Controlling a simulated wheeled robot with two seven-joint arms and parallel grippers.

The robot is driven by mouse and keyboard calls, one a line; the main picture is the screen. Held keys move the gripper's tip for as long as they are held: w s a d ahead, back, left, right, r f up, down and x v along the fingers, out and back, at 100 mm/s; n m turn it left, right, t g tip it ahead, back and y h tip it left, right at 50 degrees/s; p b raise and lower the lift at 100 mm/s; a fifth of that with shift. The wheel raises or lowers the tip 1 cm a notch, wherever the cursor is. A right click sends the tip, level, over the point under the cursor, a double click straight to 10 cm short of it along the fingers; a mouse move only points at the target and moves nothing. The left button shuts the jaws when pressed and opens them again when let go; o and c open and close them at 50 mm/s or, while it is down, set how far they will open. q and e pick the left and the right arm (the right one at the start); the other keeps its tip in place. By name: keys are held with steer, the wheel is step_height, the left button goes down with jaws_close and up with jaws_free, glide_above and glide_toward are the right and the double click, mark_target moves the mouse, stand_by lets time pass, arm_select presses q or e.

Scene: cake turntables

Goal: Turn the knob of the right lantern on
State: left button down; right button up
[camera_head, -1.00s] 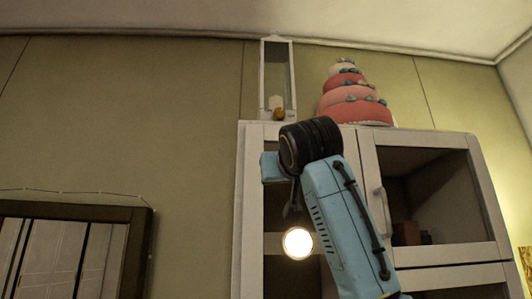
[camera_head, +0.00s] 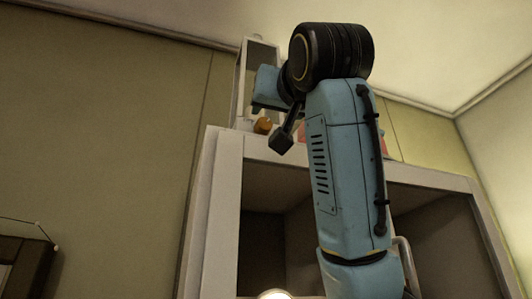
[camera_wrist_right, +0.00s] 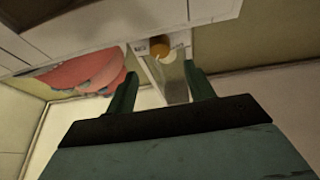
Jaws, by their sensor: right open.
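A tall pale lantern (camera_head: 241,88) stands on top of the white cabinet. A round orange-brown knob (camera_head: 263,126) shows at its base. In the right wrist view my right gripper (camera_wrist_right: 160,76) is open and empty. The lantern (camera_wrist_right: 172,82) shows upside down between its fingers, with the knob (camera_wrist_right: 159,46) a little beyond the fingertips. I see no contact. My left gripper is not in view.
The white cabinet (camera_head: 228,160) has open dark compartments below its top. A pink tiered cake (camera_wrist_right: 80,72) stands beside the lantern, mostly hidden behind my arm in the head view. A bright round light (camera_head: 274,294) shows at the bottom edge.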

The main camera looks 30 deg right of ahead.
mark_target(265, 122)
steer(key=p+x, duration=0.2)
steer(key=x, duration=0.4)
steer(key=shift+w, duration=0.1)
steer(key=shift+w+d+r+p, duration=0.1)
steer(key=shift+w+d+p, duration=0.05)
steer(key=shift+w+p, duration=0.3)
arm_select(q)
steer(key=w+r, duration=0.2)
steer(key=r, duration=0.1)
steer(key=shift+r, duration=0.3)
arm_select(e)
steer(key=shift+c, duration=1)
steer(key=c, duration=0.8)
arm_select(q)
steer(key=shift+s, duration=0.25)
arm_select(e)
steer(key=shift+o, duration=0.2)
